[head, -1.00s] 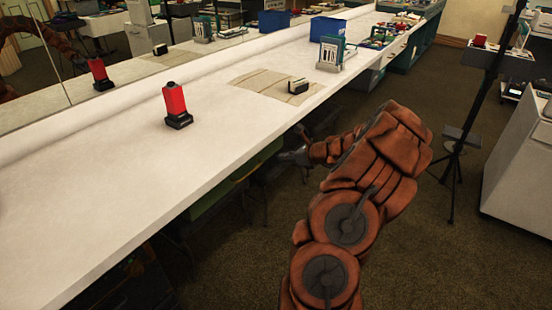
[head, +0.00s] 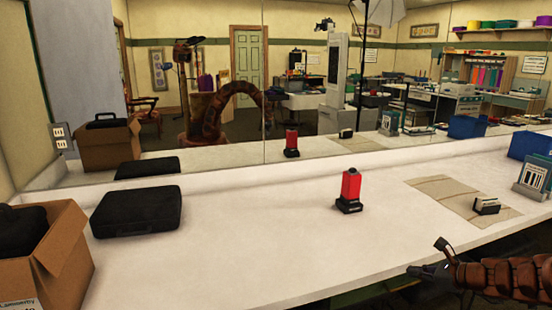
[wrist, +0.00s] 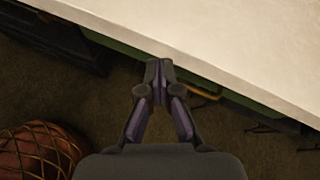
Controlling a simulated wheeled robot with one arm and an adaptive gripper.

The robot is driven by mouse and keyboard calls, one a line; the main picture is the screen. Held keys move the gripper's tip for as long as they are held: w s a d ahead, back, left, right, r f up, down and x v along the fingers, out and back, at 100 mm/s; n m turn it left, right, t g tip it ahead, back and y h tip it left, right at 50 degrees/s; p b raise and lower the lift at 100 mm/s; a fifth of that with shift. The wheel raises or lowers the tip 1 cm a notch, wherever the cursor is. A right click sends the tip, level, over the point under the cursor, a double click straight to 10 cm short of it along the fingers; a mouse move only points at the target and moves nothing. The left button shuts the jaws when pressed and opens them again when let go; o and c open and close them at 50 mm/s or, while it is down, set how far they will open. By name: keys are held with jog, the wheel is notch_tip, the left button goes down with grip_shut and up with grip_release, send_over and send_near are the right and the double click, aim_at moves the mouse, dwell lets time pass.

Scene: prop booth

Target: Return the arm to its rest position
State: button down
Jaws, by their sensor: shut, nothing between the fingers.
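My gripper (head: 438,262) is at the lower right of the head view, by the front edge of the white counter (head: 270,235). My brown segmented arm runs from it to the right edge of the picture. In the wrist view my gripper (wrist: 160,70) is shut with its fingertips together and nothing between them. Below it are the dark carpet (wrist: 50,85) and the counter's edge. No object is at the fingertips.
A red and black device (head: 350,190) stands on the counter. A small black and white item (head: 486,206) is on a beige mat (head: 440,194). A black case (head: 137,210) and a cardboard box (head: 62,262) are at left. A mirror (head: 300,90) lines the back.

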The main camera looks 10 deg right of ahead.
jog(key=s+a+r+n+g+y, duration=0.15)
jog(key=a+n, duration=0.35)
jog(key=a, duration=0.5)
jog(key=s+a+r+n+g+y, duration=0.1)
jog(key=a+r+n+g, duration=0.25)
jog(key=a, duration=0.65)
jog(key=s+a+n+g, duration=0.4)
jog(key=s+a+n, duration=0.4)
jog(key=s+a, duration=0.25)
jog(key=s+n+g+h, duration=0.4)
jog(key=s+n+h, duration=0.55)
jog(key=s, duration=1.25)
notch_tip(320, 180, up, 14)
jog(key=n+y+p, duration=0.2)
jog(key=p, duration=1.1)
jog(key=shift+w+f+n+t, duration=0.2)
jog(key=shift+w+n+t, duration=0.05)
jog(key=shift+n+t, duration=0.05)
